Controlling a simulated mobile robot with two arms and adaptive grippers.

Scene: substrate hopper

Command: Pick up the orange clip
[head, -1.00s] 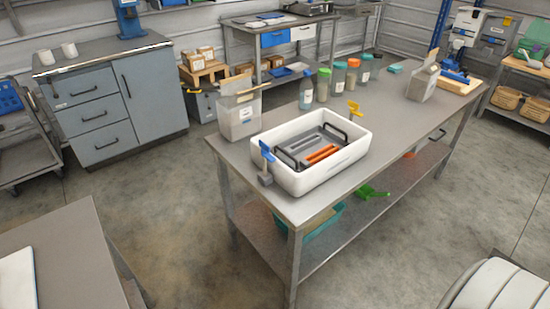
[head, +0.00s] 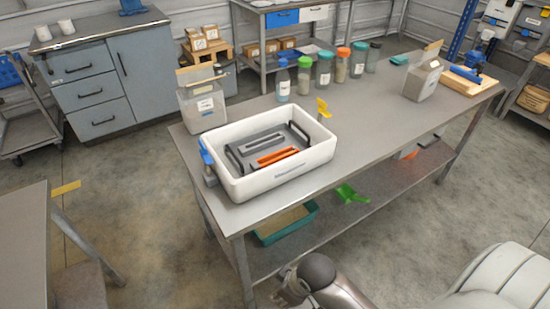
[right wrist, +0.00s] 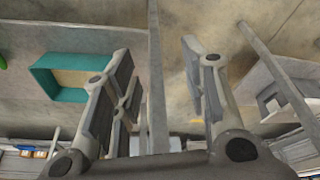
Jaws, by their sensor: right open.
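A long orange piece (head: 278,156), which looks like the orange clip, lies in the white bin (head: 285,178) on the workbench, beside a grey tray-like part with dark handles. A smaller orange thing (head: 410,155) shows on the lower shelf; I cannot tell what it is. My right gripper (head: 287,291) is low in front of the bench at the bottom of the head view, well apart from the bin. In the right wrist view it (right wrist: 160,92) is open, with nothing between its fingers. My left gripper is out of view.
Lidded jars (head: 325,70) and a clear container (head: 202,105) stand farther back. The lower shelf holds a teal tray (head: 285,222) and green scoop (head: 350,193). The bench's right half has free room.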

